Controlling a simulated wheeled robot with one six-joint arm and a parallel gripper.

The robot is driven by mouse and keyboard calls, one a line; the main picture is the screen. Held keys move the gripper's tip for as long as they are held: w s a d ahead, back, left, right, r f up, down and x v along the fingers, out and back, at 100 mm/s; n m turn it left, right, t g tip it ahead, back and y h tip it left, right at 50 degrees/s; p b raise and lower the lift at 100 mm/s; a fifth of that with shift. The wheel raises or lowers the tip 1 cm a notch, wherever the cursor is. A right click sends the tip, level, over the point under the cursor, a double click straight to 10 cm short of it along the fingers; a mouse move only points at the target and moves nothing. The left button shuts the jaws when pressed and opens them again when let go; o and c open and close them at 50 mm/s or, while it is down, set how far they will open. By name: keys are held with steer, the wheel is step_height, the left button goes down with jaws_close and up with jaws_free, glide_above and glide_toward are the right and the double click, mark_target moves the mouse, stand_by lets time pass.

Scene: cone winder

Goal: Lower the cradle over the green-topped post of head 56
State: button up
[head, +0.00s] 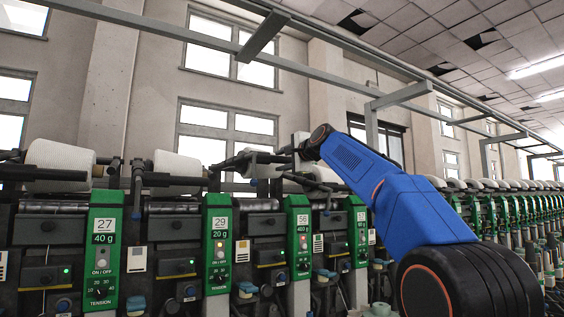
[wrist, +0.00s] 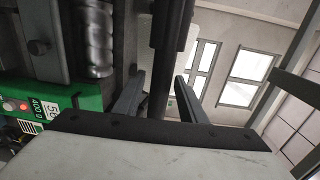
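Head 56 shows by its green panel (head: 303,232), numbered 56 with a red light lit. The same panel is in the wrist view (wrist: 48,108), turned sideways at the left. A dark cradle arm (head: 262,157) stands raised above the machine, near my gripper (head: 302,146), which is small and partly hidden at the end of my blue arm. In the wrist view a dark bar (wrist: 165,45), seemingly the cradle's handle, runs down between my two grey fingers. My gripper (wrist: 160,92) is open around it, with a gap on both sides. I cannot make out a separate post under the green top.
Heads 27 (head: 103,250) and 29 (head: 218,240) stand to the left, with white packages (head: 60,160) above. Another green-panelled head (head: 358,230) stands close on the right, and a long row continues beyond. A grey overhead rail (head: 420,92) runs above.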

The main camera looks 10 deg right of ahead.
jaws_close()
step_height(320, 180, down, 8)
steer(key=w, duration=0.1)
steer(key=shift+a+f, duration=0.15)
stand_by(0.3)
jaws_free()
steer(key=shift+s, duration=0.2)
steer(key=v, duration=1.7)
steer(key=shift+c, duration=0.2)
